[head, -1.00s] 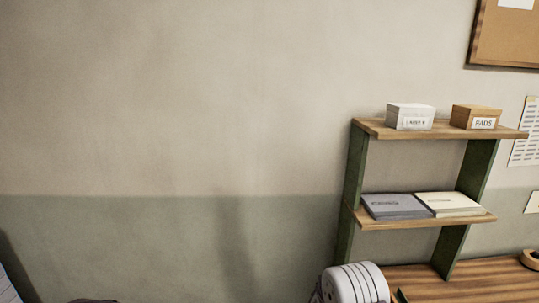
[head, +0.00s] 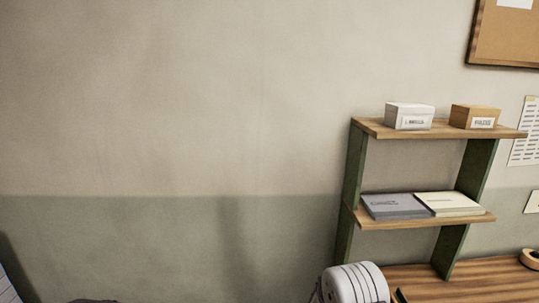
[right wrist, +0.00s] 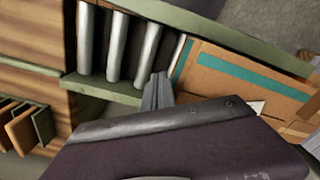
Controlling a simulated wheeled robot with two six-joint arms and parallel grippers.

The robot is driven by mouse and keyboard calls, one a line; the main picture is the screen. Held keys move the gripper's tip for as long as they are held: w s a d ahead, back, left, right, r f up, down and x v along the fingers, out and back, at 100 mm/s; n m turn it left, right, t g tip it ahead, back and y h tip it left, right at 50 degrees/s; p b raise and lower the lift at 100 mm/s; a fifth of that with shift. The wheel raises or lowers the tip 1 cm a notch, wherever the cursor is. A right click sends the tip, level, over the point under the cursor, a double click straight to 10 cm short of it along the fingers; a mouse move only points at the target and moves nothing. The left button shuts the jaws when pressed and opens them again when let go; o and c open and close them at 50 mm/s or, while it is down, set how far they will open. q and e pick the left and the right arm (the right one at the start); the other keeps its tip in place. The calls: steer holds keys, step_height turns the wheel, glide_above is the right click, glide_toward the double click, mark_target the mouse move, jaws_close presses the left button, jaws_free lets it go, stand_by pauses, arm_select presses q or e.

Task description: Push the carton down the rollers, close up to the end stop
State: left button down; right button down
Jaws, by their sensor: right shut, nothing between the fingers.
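The carton (right wrist: 238,72), brown cardboard with teal tape strips, shows at the right of the right wrist view. My right gripper (right wrist: 160,82) is shut and empty at the carton's left edge. I cannot tell whether its fingers touch the carton. The steel rollers (right wrist: 116,48) lie to the left of my fingers, held between green rails (right wrist: 100,89). I cannot make out which part is the end stop. My left gripper is in neither view.
In the head view, a wall shelf (head: 420,219) holds boxes and pads above a wooden surface (head: 440,275).

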steer(key=shift+f, duration=0.1)
stand_by(0.5)
step_height(320, 180, down, 3)
steer(key=b, duration=0.2)
steer(key=shift+f+b, duration=0.1)
steer(key=shift+b, duration=0.25)
steer(key=shift+s+a, duration=0.1)
steer(key=shift+a, duration=2.3)
steer(key=shift+d, duration=1.35)
step_height(320, 180, up, 12)
steer(key=p, duration=0.9)
